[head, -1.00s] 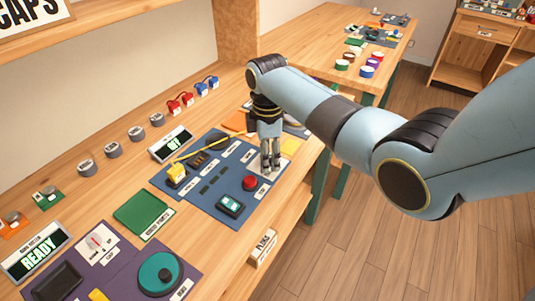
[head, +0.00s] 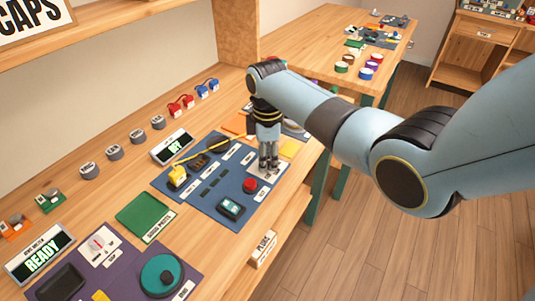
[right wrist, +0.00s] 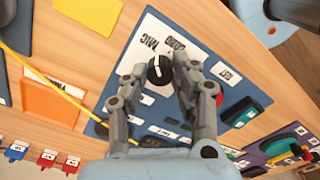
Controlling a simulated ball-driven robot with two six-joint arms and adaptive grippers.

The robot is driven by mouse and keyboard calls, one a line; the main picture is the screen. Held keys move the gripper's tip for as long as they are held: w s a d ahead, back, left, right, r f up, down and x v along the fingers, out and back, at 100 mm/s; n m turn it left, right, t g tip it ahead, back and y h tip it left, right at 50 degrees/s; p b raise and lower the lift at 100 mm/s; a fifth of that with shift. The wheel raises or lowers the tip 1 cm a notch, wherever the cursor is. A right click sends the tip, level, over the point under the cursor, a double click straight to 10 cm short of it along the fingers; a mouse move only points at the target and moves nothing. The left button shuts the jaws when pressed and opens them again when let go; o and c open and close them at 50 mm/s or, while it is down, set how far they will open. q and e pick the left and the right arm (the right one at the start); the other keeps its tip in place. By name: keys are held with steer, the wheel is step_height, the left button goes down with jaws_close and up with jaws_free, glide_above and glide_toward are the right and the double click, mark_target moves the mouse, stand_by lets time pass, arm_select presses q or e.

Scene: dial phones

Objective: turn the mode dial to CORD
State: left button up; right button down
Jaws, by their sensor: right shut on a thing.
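The mode dial (right wrist: 159,70) is a round black knob with a white pointer line, on a white plate with printed labels, partly blurred; one seems to read CORD. In the right wrist view it sits between the fingertips of my right gripper (right wrist: 160,82), which is shut on it. In the head view my right gripper (head: 268,166) points down onto the far right part of the blue panel (head: 200,186) and hides the dial. My left gripper is in neither view.
A red button (head: 250,186) and a dark rocker switch (head: 231,207) lie close in front of the gripper. A small display (head: 171,146) stands behind. A green pad (head: 145,215) lies left.

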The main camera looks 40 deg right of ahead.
steer(key=m+p, duration=0.3)
steer(key=m, duration=0.1)
steer(key=shift+r, duration=0.15)
steer(key=shift+m+p, duration=1.1)
steer(key=shift+m, duration=1.6)
steer(key=c, duration=1.1)
jaws_free()
steer(key=shift+o, duration=0.2)
step_height(320, 180, up, 12)
